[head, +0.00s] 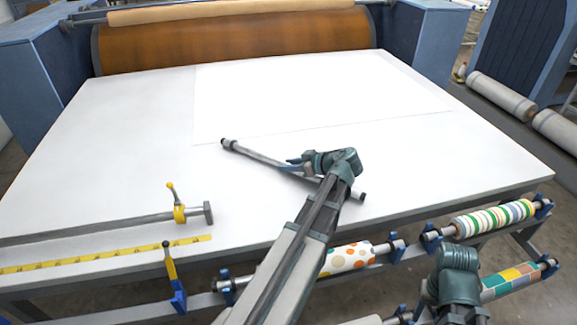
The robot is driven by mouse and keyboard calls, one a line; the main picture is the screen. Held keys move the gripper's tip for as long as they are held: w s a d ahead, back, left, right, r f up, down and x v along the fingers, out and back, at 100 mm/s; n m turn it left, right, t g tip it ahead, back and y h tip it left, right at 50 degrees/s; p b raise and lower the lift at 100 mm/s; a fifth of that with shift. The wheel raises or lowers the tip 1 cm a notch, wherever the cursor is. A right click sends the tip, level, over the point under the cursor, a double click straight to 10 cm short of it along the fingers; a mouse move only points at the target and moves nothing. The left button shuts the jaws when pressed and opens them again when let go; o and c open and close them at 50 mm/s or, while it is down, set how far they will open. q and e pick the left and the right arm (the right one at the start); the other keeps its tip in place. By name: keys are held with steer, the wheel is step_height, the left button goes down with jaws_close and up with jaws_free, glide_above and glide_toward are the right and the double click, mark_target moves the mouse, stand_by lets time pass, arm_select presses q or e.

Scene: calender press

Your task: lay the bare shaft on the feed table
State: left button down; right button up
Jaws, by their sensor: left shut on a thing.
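The bare shaft (256,154) is a thin grey bar with dark ends, slanting from upper left to lower right over the white feed table (120,130). My left gripper (297,163) is shut on the shaft near its middle. The gripper and wrist hide part of the shaft. The shaft is at or close above the table's surface; I cannot tell whether it touches. Its right end is near the table's front edge. My right arm shows at the lower right, but its gripper fingers are not visible.
A white sheet (300,95) lies at the back of the table, before the brown roller (230,48). A clamp bar (100,226) and yellow ruler (110,254) lie at the left front. Patterned rolls, including a striped one (495,218), sit on a rack below the front edge.

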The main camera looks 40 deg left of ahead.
arm_select(q)
steer(key=c, duration=0.6)
jaws_free()
steer(key=shift+d+r+p, duration=0.1)
steer(key=shift+r+p, duration=0.15)
steer(key=shift+p, duration=0.05)
steer(key=p+v, duration=0.5)
steer(key=v, duration=0.5)
steer(key=shift+d+r, duration=0.1)
steer(key=shift+d, duration=0.05)
steer(key=shift+d+r, duration=0.25)
steer(key=shift+d, duration=0.4)
steer(key=shift+s+f, duration=0.1)
